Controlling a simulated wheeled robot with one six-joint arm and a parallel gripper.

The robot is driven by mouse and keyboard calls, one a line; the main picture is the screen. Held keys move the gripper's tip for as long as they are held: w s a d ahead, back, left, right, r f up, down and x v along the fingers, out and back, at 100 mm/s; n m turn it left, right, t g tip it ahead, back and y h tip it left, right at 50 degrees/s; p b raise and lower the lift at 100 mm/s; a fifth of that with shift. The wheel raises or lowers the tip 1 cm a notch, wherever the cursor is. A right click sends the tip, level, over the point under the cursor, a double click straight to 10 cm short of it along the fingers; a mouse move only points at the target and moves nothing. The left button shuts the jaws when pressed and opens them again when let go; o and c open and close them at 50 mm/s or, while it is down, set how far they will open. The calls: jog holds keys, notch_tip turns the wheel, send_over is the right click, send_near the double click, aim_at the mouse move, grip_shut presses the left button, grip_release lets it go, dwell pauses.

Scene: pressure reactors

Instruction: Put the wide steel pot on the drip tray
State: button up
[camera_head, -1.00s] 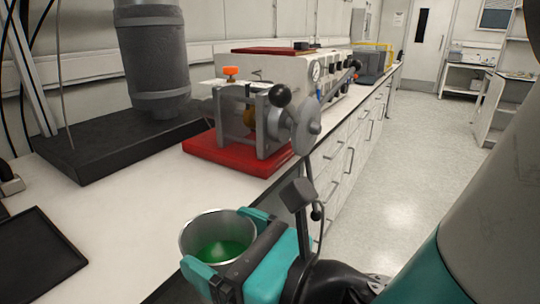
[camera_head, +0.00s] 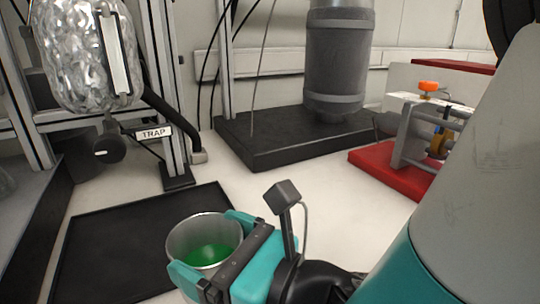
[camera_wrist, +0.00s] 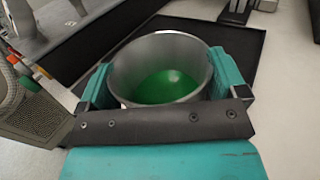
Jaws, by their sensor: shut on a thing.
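The wide steel pot (camera_head: 178,243) has green stuff inside. My gripper (camera_head: 205,246) is shut on it, with one teal finger on each side. The pot looks upright, and it also shows in the wrist view (camera_wrist: 128,57) between the fingers. The drip tray (camera_head: 100,262) is a flat black tray with a low rim on the white bench, at the lower left in the head view. The pot overlaps the tray's right part in the picture. The tray also lies behind the pot in the wrist view (camera_wrist: 246,42). I cannot tell the pot's height above it.
A black base (camera_head: 262,153) with a grey cylinder (camera_head: 335,60) stands at the back. A foil-wrapped vessel (camera_head: 82,52) and a post with a TRAP label (camera_head: 154,133) stand behind the tray. A red-based device (camera_head: 385,162) is at right. White bench (camera_head: 330,205) between is clear.

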jog(key=w+a+r+m+t+h+p, duration=0.1)
jog(key=w+a+r+p, duration=0.3)
jog(key=r+p, duration=0.6)
jog(key=w+a+r+m+t+h+p, duration=0.15)
jog(key=w+r+p, duration=0.45)
jog(key=p, duration=0.8)
jog(key=shift+y, duration=0.45)
notch_tip(320, 180, down, 19)
jog(key=b, duration=1.9)
jog(key=shift+s+a+f+b, duration=0.1)
jog(key=shift+f+b, duration=0.1)
jog(key=shift+b, duration=0.1)
jog(key=shift+f+n, duration=0.2)
jog(key=shift+n, duration=0.05)
jog(key=o, duration=0.9)
jog(key=shift+r, duration=0.1)
jog(key=shift+s, duration=0.1)
